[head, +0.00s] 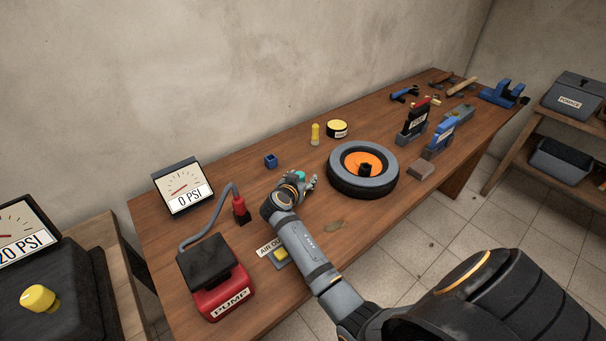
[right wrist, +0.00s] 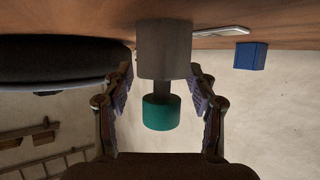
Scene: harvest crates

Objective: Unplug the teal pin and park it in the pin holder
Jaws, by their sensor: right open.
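The teal pin (right wrist: 160,113) stands with its dark shaft going into a grey cylinder (right wrist: 165,50) on the table. The right wrist view shows this upside down. My right gripper (right wrist: 160,78) is open, with one finger on each side of the pin's shaft and a visible gap on both sides. In the head view my right gripper (head: 306,183) is low over the table, left of the wheel, and hides most of the pin; only a bit of the teal pin (head: 300,175) shows. No pin holder is labelled; a small blue block (head: 270,161) stands behind. My left gripper is out of view.
A wheel with an orange hub (head: 363,171) lies right of my gripper. A red pump (head: 222,290) and a gauge reading 0 PSI (head: 184,188) are at the left. A yellow bottle (head: 315,134) and a yellow tape roll (head: 337,129) stand behind.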

